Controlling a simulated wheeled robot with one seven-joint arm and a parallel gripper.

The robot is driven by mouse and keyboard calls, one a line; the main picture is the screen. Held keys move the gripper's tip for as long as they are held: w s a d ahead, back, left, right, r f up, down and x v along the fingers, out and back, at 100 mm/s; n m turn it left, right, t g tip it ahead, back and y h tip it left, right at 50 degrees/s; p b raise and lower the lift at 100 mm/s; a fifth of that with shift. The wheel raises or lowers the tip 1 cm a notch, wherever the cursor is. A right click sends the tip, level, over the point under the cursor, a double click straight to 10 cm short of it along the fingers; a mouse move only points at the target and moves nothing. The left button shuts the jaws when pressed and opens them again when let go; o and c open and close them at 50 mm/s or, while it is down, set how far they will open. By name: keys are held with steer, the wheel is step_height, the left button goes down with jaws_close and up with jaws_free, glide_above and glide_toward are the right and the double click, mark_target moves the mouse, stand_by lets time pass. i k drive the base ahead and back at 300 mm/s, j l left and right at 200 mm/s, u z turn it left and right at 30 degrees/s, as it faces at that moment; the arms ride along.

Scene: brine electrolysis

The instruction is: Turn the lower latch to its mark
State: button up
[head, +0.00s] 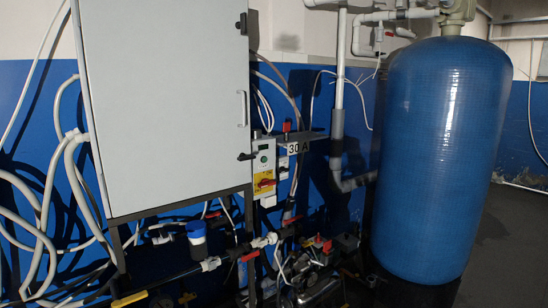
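A large pale grey cabinet (165,100) stands at left centre with its door shut. The lower latch (246,156) is a small black piece low on the door's right edge; it looks roughly level. A similar upper latch (242,24) sits near the top of the same edge and looks upright. A slim pale door handle (243,108) stands between them. I cannot make out a mark beside the lower latch at this size. My gripper is not in view.
A control box (264,166) with a red and yellow switch hangs close right of the lower latch, beside a "30 A" label (298,148). A big blue tank (440,150) stands at right. Pipes and red-handled valves (323,243) crowd below. White hoses (45,230) loop at left.

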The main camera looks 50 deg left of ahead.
mark_target(244, 158)
steer(key=i+u, duration=0.8)
steer(key=i+l+u, duration=0.35)
steer(key=i+j+u, duration=0.2)
steer(key=u, duration=0.25)
steer(key=i+j+u, duration=0.1)
steer(key=u, duration=0.35)
steer(key=i+u, duration=0.45)
steer(key=i+l+u, duration=0.1)
steer(key=u, duration=0.4)
steer(key=i+l+u, duration=0.15)
steer(key=u, duration=0.3)
steer(key=i+l+u, duration=0.2)
steer(key=u, duration=0.25)
steer(key=i, duration=0.05)
